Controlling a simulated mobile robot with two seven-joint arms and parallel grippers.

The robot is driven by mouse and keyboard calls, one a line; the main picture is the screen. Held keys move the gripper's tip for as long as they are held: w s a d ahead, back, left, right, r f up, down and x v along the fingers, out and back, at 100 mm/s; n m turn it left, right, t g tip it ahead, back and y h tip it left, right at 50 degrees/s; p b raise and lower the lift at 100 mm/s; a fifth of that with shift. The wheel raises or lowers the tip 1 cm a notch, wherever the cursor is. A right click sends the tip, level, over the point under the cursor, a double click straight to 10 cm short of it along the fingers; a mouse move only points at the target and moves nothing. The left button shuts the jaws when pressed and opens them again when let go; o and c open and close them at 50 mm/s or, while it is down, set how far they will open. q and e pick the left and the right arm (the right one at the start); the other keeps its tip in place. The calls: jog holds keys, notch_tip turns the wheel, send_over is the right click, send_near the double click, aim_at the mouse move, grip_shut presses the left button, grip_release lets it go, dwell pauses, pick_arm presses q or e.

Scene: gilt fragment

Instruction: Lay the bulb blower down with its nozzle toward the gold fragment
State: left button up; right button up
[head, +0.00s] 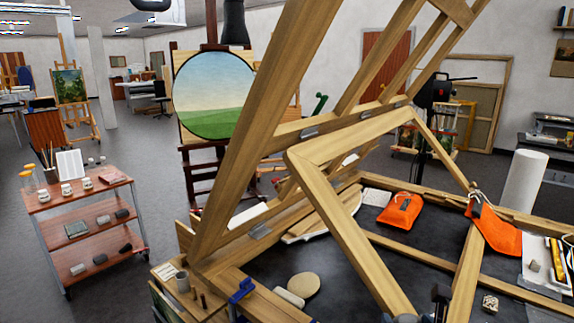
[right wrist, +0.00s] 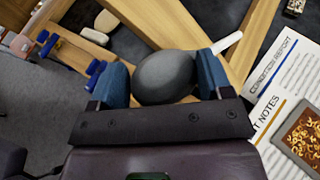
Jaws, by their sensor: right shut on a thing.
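The bulb blower (right wrist: 165,78) has a dark grey round bulb and a white nozzle (right wrist: 227,42) pointing up and right in the right wrist view. My right gripper (right wrist: 165,80) is shut on the bulb, with a blue pad on each side. In the head view my right gripper (head: 412,309) shows only in part, at the bottom edge by the wooden frame. My left gripper is not in view.
A wooden frame (head: 345,215) leans over the dark table. Printed sheets (right wrist: 283,75) lie right of the blower. A small patterned block (head: 490,303), orange pouches (head: 400,210), a beige disc (head: 303,284) and a blue clamp (head: 241,290) are nearby.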

jog(key=shift+s+a+n+y, duration=0.2)
jog(key=shift+a+n+y, duration=0.35)
jog(key=shift+a, duration=0.6)
jog(key=shift+d, duration=0.1)
notch_tip(320, 180, down, 3)
jog(key=b, duration=0.3)
jog(key=shift+r, duration=0.2)
jog(key=shift+r, duration=0.1)
